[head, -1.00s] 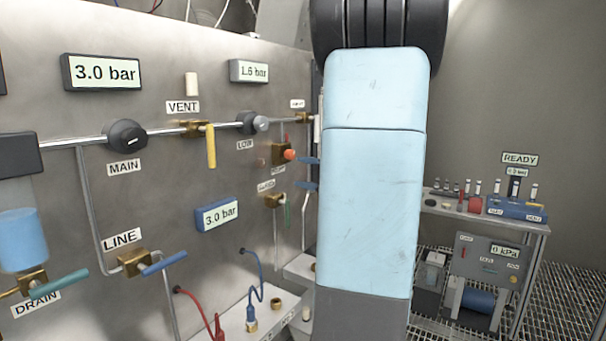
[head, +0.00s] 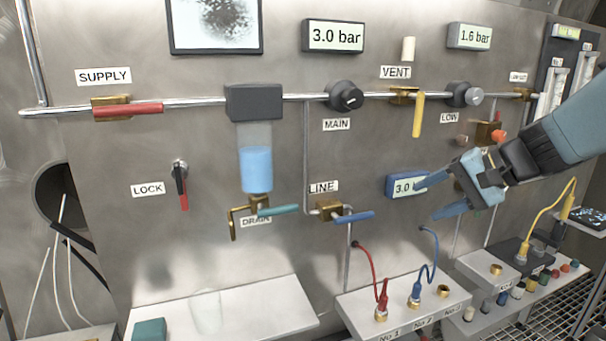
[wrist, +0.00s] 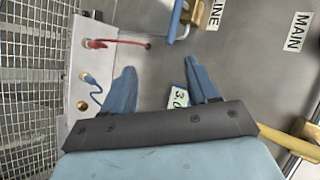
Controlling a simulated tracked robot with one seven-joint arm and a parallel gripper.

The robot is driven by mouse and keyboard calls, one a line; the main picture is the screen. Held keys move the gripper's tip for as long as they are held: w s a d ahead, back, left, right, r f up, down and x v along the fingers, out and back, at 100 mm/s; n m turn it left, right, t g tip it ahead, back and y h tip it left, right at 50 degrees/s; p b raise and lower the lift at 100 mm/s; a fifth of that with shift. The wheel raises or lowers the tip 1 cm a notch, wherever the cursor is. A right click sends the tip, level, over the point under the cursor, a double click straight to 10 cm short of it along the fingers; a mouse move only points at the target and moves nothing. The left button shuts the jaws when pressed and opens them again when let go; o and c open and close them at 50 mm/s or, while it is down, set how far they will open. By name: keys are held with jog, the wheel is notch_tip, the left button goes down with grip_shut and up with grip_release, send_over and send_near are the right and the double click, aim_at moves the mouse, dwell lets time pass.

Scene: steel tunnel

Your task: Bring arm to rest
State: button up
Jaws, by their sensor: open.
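My gripper (head: 436,196) is at the right of the head view, reaching in from the right edge, with its blue fingers spread apart and nothing between them. The small display (wrist: 180,96) shows beside one finger there.
The panel carries a pipe with a red SUPPLY handle (head: 128,110), a yellow VENT handle (head: 418,115) and a blue LINE handle (head: 355,217). Red (head: 369,262) and blue hoses (head: 433,262) rise from a ledge below. A glass (head: 207,311) stands on the left shelf (head: 262,312).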

jog(key=s+a+f+n+h, duration=0.1)
jog(key=s+a+n+h, duration=0.1)
jog(key=s+n+h, duration=0.5)
jog(key=s+h, duration=0.1)
jog(key=s, duration=0.2)
jog(key=shift+s+f, duration=0.15)
jog(key=shift+s, duration=0.2)
